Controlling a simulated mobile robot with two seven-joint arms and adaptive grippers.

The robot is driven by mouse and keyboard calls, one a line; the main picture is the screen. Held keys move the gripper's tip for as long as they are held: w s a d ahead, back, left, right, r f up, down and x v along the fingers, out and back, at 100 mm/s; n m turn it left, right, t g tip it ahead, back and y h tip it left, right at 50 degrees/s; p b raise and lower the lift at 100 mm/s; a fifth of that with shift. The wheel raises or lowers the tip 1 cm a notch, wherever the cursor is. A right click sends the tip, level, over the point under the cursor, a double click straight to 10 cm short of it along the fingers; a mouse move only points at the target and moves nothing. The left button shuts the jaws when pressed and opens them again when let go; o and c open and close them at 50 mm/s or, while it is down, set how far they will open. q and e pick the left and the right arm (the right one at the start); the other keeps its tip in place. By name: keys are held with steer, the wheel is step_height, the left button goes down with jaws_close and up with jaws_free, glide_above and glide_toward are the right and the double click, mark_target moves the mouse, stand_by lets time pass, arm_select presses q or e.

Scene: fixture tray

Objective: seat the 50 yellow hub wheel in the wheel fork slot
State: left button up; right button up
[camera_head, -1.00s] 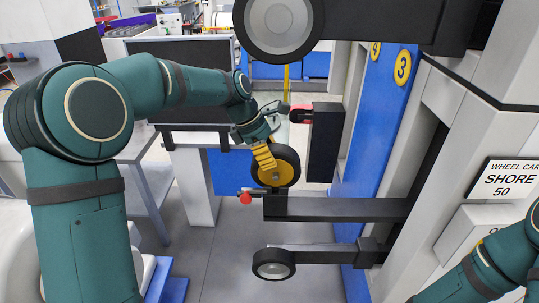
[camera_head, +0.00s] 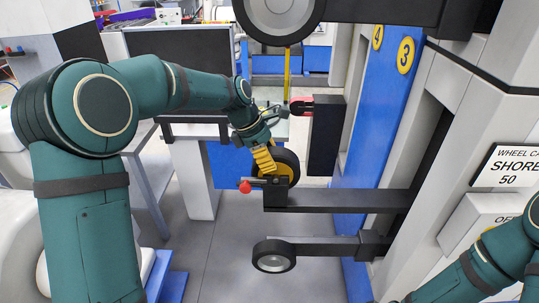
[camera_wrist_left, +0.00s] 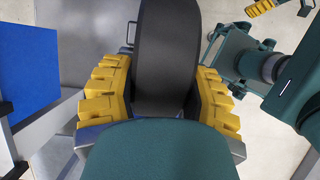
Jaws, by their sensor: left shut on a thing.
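The yellow-hub wheel (camera_head: 287,162) has a black tyre and stands upright at the fork, with its lower part hidden behind the fork's end. It also shows as a broad black tyre (camera_wrist_left: 168,50) in the left wrist view. My left gripper (camera_head: 264,160) is shut on it, with yellow ribbed fingers on both sides of the tyre. The wheel fork (camera_head: 335,200) is a dark horizontal arm with a raised end block and a red-knobbed lever (camera_head: 245,187). Whether the wheel touches the slot is hidden. Yellow fingers, apparently my right gripper (camera_wrist_left: 262,7), are cut off at the left wrist view's top edge.
A grey-hub wheel (camera_head: 274,262) sits on a lower arm, and a large one (camera_head: 280,15) hangs above. A dark upright block (camera_head: 325,135) with a red-tipped part stands right of the wheel. A blue panel (camera_head: 380,110) is behind. Floor left of the fork is open.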

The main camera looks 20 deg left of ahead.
arm_select(q)
steer(key=shift+f, duration=0.2)
steer(key=o, duration=1.4)
steer(key=shift+c, duration=0.2)
steer(key=shift+f, duration=0.1)
steer(key=v, duration=1.2)
